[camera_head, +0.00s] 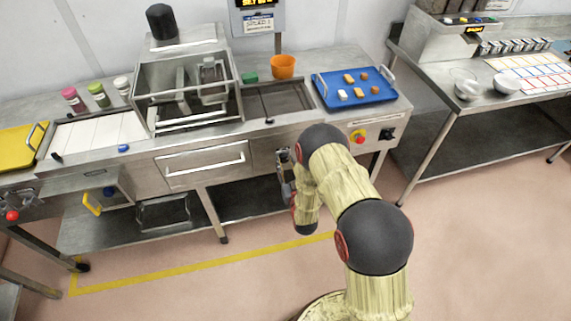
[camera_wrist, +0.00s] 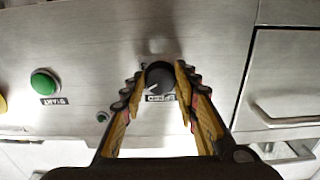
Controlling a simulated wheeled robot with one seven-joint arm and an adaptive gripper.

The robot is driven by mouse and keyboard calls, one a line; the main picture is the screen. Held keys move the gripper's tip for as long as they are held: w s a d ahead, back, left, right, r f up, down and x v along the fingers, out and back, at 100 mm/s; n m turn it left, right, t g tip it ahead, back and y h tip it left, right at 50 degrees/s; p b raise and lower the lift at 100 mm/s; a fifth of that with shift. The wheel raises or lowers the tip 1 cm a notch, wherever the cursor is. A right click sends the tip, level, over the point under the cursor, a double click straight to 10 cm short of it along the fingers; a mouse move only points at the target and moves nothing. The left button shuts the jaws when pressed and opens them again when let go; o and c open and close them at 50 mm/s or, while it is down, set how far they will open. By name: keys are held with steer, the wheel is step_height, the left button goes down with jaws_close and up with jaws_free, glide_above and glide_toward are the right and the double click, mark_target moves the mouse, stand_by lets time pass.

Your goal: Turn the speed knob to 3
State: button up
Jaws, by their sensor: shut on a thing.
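The speed knob (camera_wrist: 160,77) is a dark round knob with a pale pointer line, on the metal front panel in the wrist view. My gripper (camera_wrist: 160,82) has its two fingers on either side of the knob, shut on it. The pointer line slants toward the lower left in that view.
A drawer handle (camera_wrist: 284,112) is at the right. In the head view, a red stop button (camera_head: 360,138) and a blue tray (camera_head: 330,98) are right of my gripper.

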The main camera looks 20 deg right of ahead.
steer(key=c, duration=0.3)
steer(key=shift+m, duration=0.3)
steer(key=shift+c, duration=0.2)
steer(key=m+b, duration=0.2)
steer(key=m, duration=0.1)
steer(key=shift+a+m, duration=0.1)
steer(key=shift+m, duration=0.2)
steer(key=m+b, duration=0.1)
steer(key=m, duration=0.2)
steer(key=shift+m, duration=0.3)
steer(key=shift+r+m+b, duration=0.1)
steer(key=shift+m+b, duration=0.6)
steer(key=shift+m, duration=1.3)
steer(key=o, duration=1.2)
steer(key=shift+c, duration=0.2)
